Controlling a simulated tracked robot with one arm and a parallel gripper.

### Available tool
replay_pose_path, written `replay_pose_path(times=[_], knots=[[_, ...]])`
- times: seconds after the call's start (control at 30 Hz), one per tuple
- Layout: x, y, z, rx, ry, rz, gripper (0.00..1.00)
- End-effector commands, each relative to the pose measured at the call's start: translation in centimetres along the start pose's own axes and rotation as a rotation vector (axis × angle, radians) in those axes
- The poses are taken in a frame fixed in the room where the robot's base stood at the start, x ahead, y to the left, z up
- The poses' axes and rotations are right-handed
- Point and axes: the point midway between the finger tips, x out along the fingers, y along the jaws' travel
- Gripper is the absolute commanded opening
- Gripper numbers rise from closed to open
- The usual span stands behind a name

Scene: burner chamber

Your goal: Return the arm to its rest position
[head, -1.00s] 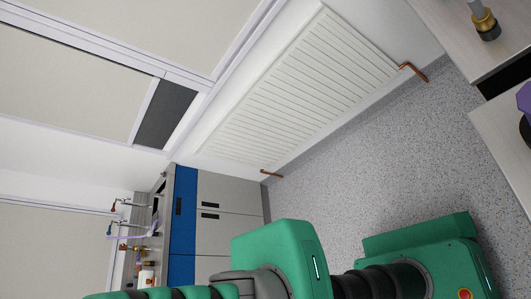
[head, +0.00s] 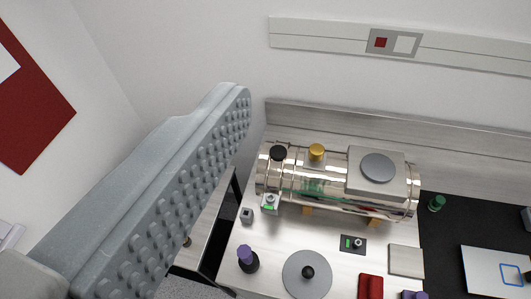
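One grey finger of my gripper (head: 165,195) fills the left of the head view, pointing up and right. Its studded face is bare and turned right, with nothing against it. The other finger is out of the picture. No object shows in the grip. The rest of my arm is not in this view.
A bench (head: 232,262) stands beyond the finger, carrying a shiny metal burner chamber (head: 335,185) with a yellow cap (head: 316,152). A white wall rises behind.

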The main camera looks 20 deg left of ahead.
Motion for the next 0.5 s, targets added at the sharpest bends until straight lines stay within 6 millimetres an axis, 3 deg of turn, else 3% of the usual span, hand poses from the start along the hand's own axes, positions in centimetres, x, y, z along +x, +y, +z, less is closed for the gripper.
replay_pose_path(times=[0.27, 0.5], knots=[[0.1, 0.0, 0.2, -0.001, -0.001, 0.000, 0.94], [0.8, 0.0, 3.0, -0.002, -0.002, 0.000, 0.94]])
